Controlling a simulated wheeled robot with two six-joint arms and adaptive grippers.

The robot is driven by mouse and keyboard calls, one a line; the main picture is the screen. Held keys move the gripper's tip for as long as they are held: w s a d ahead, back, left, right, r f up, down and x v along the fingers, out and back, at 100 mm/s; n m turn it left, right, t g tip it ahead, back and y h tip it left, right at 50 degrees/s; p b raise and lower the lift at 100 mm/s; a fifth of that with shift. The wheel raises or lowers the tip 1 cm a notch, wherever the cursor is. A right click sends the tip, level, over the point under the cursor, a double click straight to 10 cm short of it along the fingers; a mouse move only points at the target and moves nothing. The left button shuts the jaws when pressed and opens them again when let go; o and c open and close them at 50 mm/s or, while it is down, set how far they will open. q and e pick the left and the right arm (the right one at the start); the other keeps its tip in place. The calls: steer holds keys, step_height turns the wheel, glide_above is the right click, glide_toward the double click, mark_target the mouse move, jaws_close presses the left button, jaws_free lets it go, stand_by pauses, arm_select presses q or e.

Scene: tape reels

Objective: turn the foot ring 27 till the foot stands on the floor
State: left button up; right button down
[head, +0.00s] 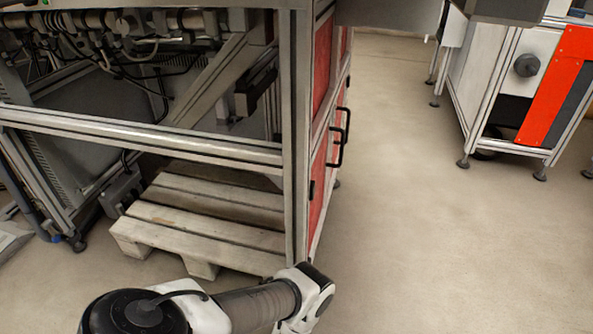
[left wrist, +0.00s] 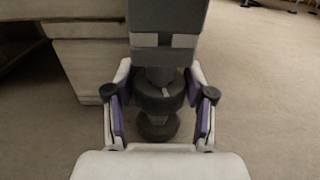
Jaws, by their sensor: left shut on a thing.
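In the left wrist view a dark foot ring (left wrist: 160,94) sits around a short stem under a grey machine post (left wrist: 168,55). Below it is the dark round foot (left wrist: 157,127), close to the floor; I cannot tell whether it touches. My left gripper (left wrist: 159,103) has its purple-padded fingers on both sides of the ring and is shut on it. No number is readable on the ring. In the head view my left arm reaches in at the bottom, and its gripper and the ring are not visible there. My right gripper is not in view.
Red door panels (head: 321,165) with black handles line the frame's side. The floor (head: 430,230) to the right is clear up to another machine (head: 500,80) on feet.

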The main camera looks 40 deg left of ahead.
arm_select(q)
steer(key=o, duration=1.2)
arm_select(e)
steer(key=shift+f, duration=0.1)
